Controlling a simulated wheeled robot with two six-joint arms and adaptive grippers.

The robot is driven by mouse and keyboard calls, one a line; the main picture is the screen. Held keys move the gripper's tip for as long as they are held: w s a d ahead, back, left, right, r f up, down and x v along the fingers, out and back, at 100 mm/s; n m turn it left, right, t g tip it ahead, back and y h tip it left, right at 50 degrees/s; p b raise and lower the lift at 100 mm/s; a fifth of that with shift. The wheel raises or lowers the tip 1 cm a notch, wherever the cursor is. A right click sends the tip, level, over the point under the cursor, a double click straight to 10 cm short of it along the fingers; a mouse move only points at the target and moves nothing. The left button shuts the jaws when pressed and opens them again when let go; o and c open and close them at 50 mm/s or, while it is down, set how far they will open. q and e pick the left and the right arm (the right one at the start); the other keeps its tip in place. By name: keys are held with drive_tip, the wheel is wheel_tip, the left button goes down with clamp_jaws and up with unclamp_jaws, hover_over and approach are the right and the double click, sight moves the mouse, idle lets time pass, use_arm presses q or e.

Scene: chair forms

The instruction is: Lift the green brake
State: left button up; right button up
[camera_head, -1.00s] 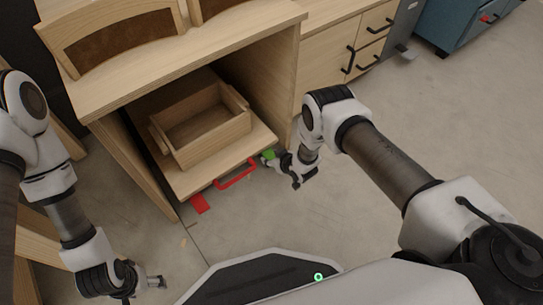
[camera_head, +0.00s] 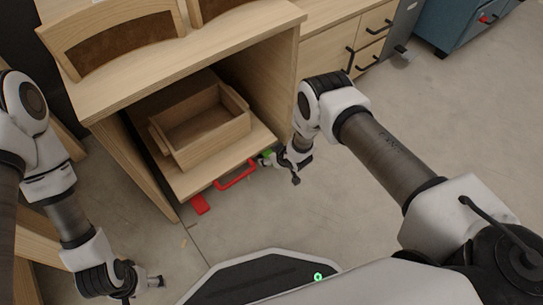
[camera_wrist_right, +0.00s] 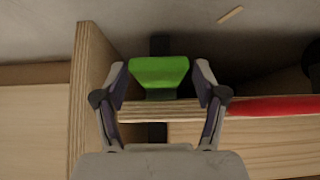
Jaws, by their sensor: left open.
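The green brake (camera_head: 266,156) is a small green pedal at the right end of the pull-out shelf's front edge, partly hidden by my right gripper (camera_head: 274,161). In the right wrist view the green brake (camera_wrist_right: 159,72) lies between the two fingers of my right gripper (camera_wrist_right: 160,76). Those fingers are open, one on each side of it, with a narrow gap showing on both sides. My left gripper (camera_head: 157,282) is open and empty at the lower left, above the floor, far from the brake.
A red handle (camera_head: 236,175) and a red pedal (camera_head: 201,204) are on the same shelf front (camera_head: 186,187). A wooden box (camera_head: 207,128) sits on the shelf inside the wooden cabinet (camera_head: 268,38). The cabinet's side panel is close to the right gripper. Open floor lies to the right.

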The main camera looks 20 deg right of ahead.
drive_tip(key=shift+s+r, duration=0.1)
drive_tip(key=v, duration=1.1)
drive_tip(key=shift+s+r, duration=0.15)
drive_tip(key=shift+r, duration=0.2)
drive_tip(key=shift+d, duration=0.15)
